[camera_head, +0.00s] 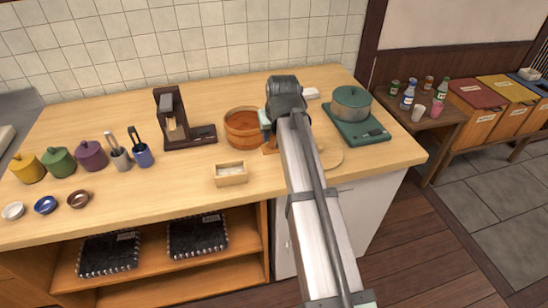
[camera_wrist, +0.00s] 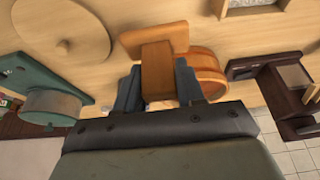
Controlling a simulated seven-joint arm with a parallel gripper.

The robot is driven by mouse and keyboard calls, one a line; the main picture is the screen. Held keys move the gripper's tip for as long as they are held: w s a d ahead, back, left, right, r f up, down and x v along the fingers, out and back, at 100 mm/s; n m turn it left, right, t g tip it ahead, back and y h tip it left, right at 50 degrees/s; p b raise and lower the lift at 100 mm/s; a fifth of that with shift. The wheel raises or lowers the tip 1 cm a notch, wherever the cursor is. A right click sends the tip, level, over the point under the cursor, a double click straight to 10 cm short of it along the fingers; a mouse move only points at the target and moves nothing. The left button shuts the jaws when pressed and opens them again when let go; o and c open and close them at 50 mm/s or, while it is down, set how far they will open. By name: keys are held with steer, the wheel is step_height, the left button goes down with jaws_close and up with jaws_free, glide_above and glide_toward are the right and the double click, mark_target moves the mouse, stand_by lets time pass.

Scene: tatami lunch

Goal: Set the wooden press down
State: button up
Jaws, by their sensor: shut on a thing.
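The wooden press shows in the wrist view as a brown block (camera_wrist: 157,62) on a wider, lighter flat plate (camera_wrist: 148,38). My gripper (camera_wrist: 158,88) is shut on the block, with a grey finger on each side. In the head view, my arm covers most of the press; only a small wooden edge (camera_head: 269,149) shows left of it. My gripper (camera_head: 267,122) is over the counter, just right of the round wooden tub (camera_head: 242,141). I cannot tell whether the plate touches the counter.
A round wooden board (camera_head: 331,158) lies right of my arm, partly hidden. A green pot (camera_head: 351,103) stands on a green scale (camera_head: 368,135). A small wooden box (camera_head: 231,181) and a dark slicer-like stand (camera_head: 190,138) are to the left. Counter (camera_head: 195,195) is clear near the front.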

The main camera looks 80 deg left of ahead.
steer(key=shift+f, duration=3.9)
steer(key=o, duration=1)
steer(key=shift+f, duration=0.1)
steer(key=v, duration=1.2)
steer(key=shift+w, duration=0.15)
